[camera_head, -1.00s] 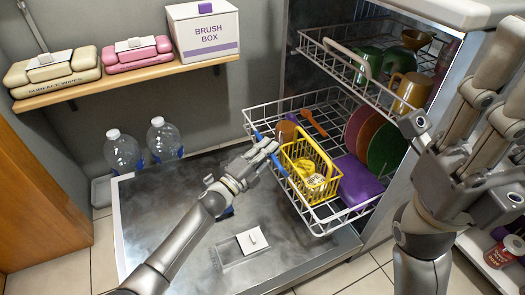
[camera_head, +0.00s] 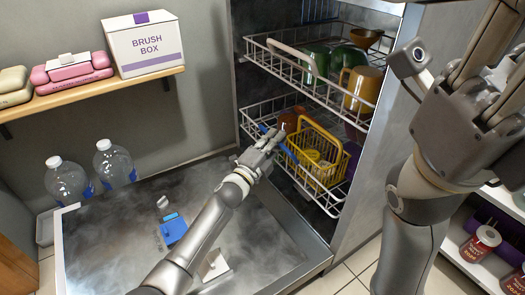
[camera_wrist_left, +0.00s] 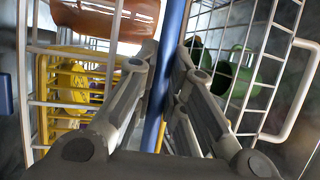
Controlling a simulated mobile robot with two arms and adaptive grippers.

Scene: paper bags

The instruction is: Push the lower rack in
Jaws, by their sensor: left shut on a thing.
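The lower rack (camera_head: 331,210) is a white wire rack on the dishwasher's lower level. It is mostly inside, with its front edge near the opening. It holds a yellow basket (camera_head: 322,165) and an orange-brown item (camera_head: 291,120); other contents are partly hidden. My left gripper (camera_head: 270,142) is at its front, shut on the blue handle bar (camera_head: 292,156). In the left wrist view the blue bar (camera_wrist_left: 165,75) runs between the fingers. My right gripper (camera_head: 500,75) is open and empty at the upper right, its fingertips partly cut off.
The upper rack (camera_head: 300,70), with green and yellow mugs, sticks out above. The open dishwasher door (camera_head: 110,230) lies flat below, with a blue item (camera_head: 173,229) on it. Water bottles (camera_head: 115,165) stand left; a shelf (camera_head: 100,95) holds boxes. Shelving (camera_head: 480,258) stands at right.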

